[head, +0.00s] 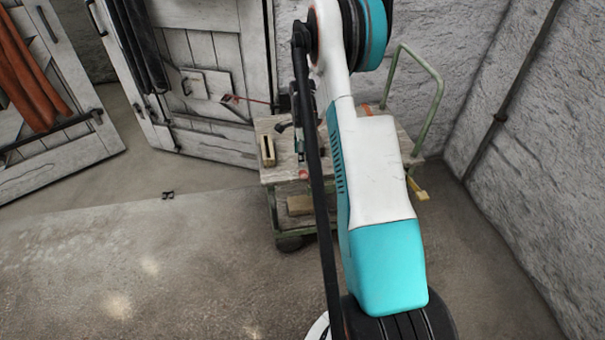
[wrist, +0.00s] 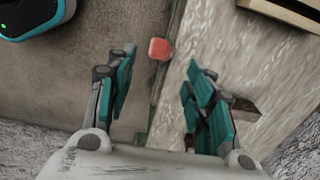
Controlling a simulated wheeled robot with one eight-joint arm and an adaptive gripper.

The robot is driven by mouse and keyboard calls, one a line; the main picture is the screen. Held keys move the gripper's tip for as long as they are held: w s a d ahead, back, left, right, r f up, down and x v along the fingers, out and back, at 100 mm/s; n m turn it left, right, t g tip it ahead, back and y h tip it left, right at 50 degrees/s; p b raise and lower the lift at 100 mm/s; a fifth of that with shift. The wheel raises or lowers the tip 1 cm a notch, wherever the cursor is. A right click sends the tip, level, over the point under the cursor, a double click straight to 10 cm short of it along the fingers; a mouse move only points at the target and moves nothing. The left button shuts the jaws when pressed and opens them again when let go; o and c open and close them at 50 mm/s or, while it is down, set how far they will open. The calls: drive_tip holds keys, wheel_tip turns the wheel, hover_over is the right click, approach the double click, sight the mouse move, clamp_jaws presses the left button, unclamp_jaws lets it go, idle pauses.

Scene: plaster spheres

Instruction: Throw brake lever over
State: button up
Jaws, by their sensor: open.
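A small red knob (head: 303,175) shows at the near edge of the cart in the head view; I take it for the end of the brake lever. In the wrist view the red knob (wrist: 160,48) lies beside the cart edge, just beyond the fingertips and between their lines. Its shaft is hard to make out. My gripper (wrist: 162,68) is open, with teal pads apart and nothing between them. It points down toward the knob and does not appear to touch it. In the head view my arm hides most of my gripper and part of the cart.
The wooden-topped cart (head: 275,177) has a green rail (head: 437,105) at its right. A wooden block (head: 267,151) stands on top, and a yellow piece (head: 420,195) sticks out low at the right. White plank doors (head: 205,140) stand behind. Floor at front left is clear.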

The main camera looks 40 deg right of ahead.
sight(303, 171)
wheel_tip(303, 171, down, 10)
drive_tip(key=b, duration=0.3)
drive_tip(key=shift+r, duration=0.2)
clamp_jaws()
